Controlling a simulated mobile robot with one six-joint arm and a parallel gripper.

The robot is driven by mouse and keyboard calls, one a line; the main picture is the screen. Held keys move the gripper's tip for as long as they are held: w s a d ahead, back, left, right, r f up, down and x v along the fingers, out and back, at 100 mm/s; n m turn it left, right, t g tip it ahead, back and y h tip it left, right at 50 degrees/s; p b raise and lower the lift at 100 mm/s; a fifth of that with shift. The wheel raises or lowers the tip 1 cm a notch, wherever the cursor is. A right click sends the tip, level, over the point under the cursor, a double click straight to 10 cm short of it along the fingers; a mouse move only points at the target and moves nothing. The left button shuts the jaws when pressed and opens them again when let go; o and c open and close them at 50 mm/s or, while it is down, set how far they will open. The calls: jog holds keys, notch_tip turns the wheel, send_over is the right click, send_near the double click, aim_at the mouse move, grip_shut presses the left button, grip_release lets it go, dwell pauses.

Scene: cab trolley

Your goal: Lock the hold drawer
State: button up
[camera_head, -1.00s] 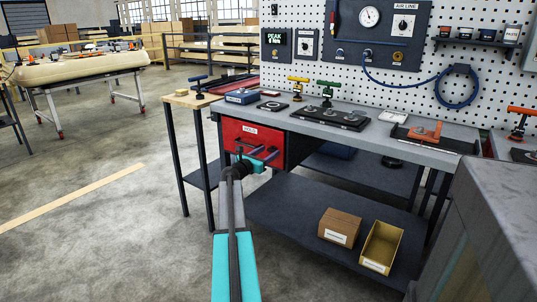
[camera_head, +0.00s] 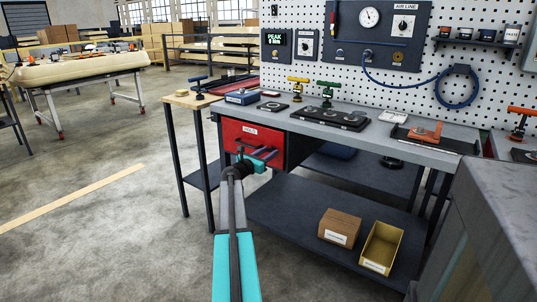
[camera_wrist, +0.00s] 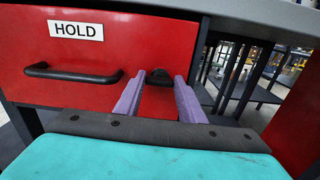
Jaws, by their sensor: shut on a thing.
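The red hold drawer (camera_head: 236,133) sits under the left end of the bench top, with a white HOLD label. In the wrist view its red front (camera_wrist: 190,38) fills the upper left, with a black bar handle (camera_wrist: 72,75) below the label. To the right of the handle is a small dark part (camera_wrist: 160,76), perhaps the lock, on the drawer front. My gripper (camera_head: 268,153) is at the right part of the drawer front. In the wrist view its two purple fingers (camera_wrist: 158,92) reach to either side of the dark part, which they partly hide.
The grey bench top (camera_head: 400,137) above holds a black tray with knobs (camera_head: 340,120) and an orange tool (camera_head: 425,134). A lower shelf (camera_head: 300,222) carries a brown box (camera_head: 339,226) and a yellow bin (camera_head: 382,246). A grey cabinet (camera_head: 490,220) stands close at right.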

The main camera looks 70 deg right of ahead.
jog(key=shift+f+m, duration=0.1)
jog(key=shift+m, duration=0.3)
jog(key=shift+s+f+m+b, duration=0.1)
jog(key=shift+m+b, duration=3.6)
jog(key=shift+m, duration=0.5)
jog(key=shift+s+f+m+b, duration=0.1)
jog(key=shift+m+b, duration=3.6)
jog(key=shift+m, duration=0.5)
jog(key=shift+r, duration=0.1)
jog(key=o, duration=1)
jog(key=shift+o, duration=0.2)
jog(key=shift+a, duration=0.1)
